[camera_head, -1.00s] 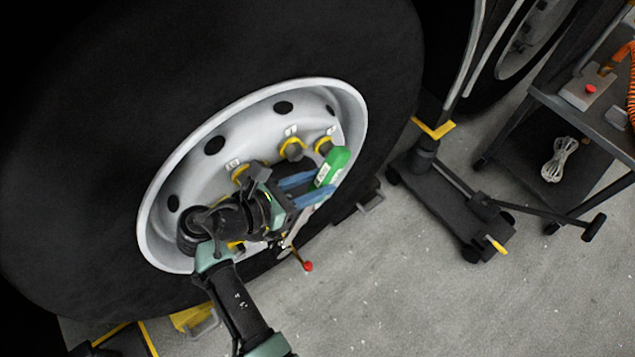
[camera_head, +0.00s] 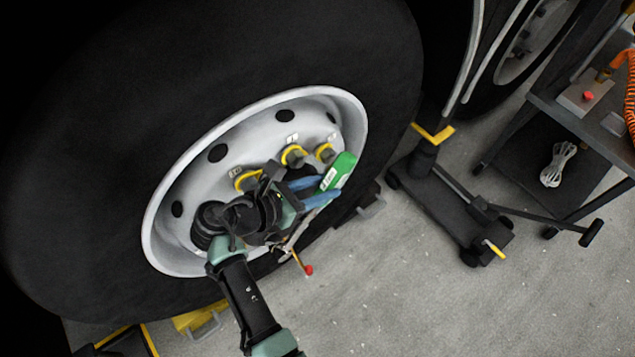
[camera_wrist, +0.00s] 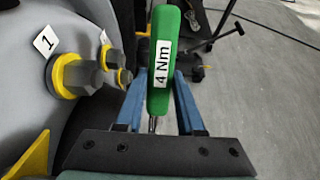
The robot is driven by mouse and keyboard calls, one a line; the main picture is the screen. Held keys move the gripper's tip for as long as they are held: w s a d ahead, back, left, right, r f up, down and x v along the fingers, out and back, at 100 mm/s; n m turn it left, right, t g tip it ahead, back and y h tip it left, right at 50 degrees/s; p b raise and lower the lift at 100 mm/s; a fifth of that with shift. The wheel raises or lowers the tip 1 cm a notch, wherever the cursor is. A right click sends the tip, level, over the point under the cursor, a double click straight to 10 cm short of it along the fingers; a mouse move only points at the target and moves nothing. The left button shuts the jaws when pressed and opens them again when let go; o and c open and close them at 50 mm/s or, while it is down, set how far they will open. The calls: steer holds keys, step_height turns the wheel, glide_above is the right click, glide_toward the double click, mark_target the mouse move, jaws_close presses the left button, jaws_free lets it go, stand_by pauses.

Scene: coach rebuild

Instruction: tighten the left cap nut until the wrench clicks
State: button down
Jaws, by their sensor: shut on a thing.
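My gripper (camera_head: 322,191) is shut on the green handle of a wrench (camera_head: 338,174). In the wrist view the handle, marked "4 Nm" (camera_wrist: 163,62), stands between the blue fingers (camera_wrist: 160,85), and a thin metal shaft runs below it. Nuts with yellow rings sit on the grey wheel rim: a left one (camera_head: 245,179), a middle one (camera_head: 293,156) and a right one (camera_head: 325,152). In the wrist view a nut (camera_wrist: 82,76) beside tag "1" is left of the handle, apart from it.
A big black tyre (camera_head: 80,150) surrounds the rim. A red-tipped lever (camera_head: 308,269) sticks out below my gripper. A black jack (camera_head: 440,200) stands on the floor to the right, near a dark trolley (camera_head: 545,115). Grey floor (camera_head: 400,310) is clear at lower right.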

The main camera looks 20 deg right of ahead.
steer(key=shift+d, duration=0.15)
steer(key=shift+w, duration=0.1)
steer(key=shift+w+d+f+y+p, duration=0.1)
steer(key=shift+d+f+y+p, duration=0.05)
steer(key=shift+d+y+p, duration=0.2)
steer(key=shift+w+d+f+g+p, duration=0.15)
steer(key=shift+d+f+g+p, duration=0.2)
steer(key=shift+f+p, duration=0.1)
steer(key=shift+d+y, duration=0.15)
steer(key=shift+y, duration=0.1)
steer(key=shift+w+d+f+p, duration=0.15)
steer(key=shift+d+f+p, duration=0.1)
steer(key=shift+d+p, duration=0.1)
steer(key=shift+w+d+f+y, duration=0.1)
steer(key=shift+d+f+y, duration=0.1)
steer(key=shift+f+y, duration=0.2)
steer(key=shift+d, duration=0.1)
